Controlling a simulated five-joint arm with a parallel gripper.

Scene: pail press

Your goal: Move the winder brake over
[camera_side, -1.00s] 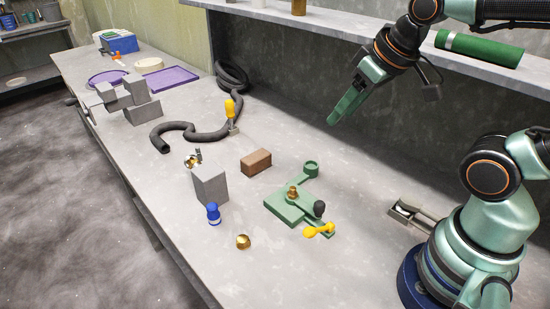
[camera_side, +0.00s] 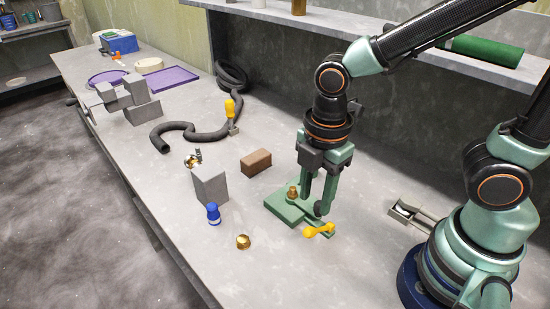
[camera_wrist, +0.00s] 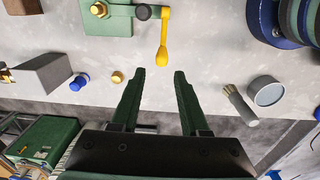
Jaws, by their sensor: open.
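The winder is a green block (camera_side: 283,207) with a brass post (camera_side: 293,193) on top. A short arm carrying a black knob (camera_wrist: 143,11) and a yellow handle (camera_wrist: 162,50) sit at its front right corner. The frames do not label which part is the brake. In the side view my gripper (camera_side: 312,204) points down over the winder, fingers apart and empty, close to the black knob, which they mostly cover there. In the wrist view my gripper (camera_wrist: 157,74) is open, with the yellow handle just ahead of its fingertips.
A grey block (camera_side: 210,186), a blue bottle (camera_side: 213,213) and a brass ball (camera_side: 243,242) stand left of the winder. A brush (camera_wrist: 238,105) and a round grey piece (camera_wrist: 266,92) show in the wrist view.

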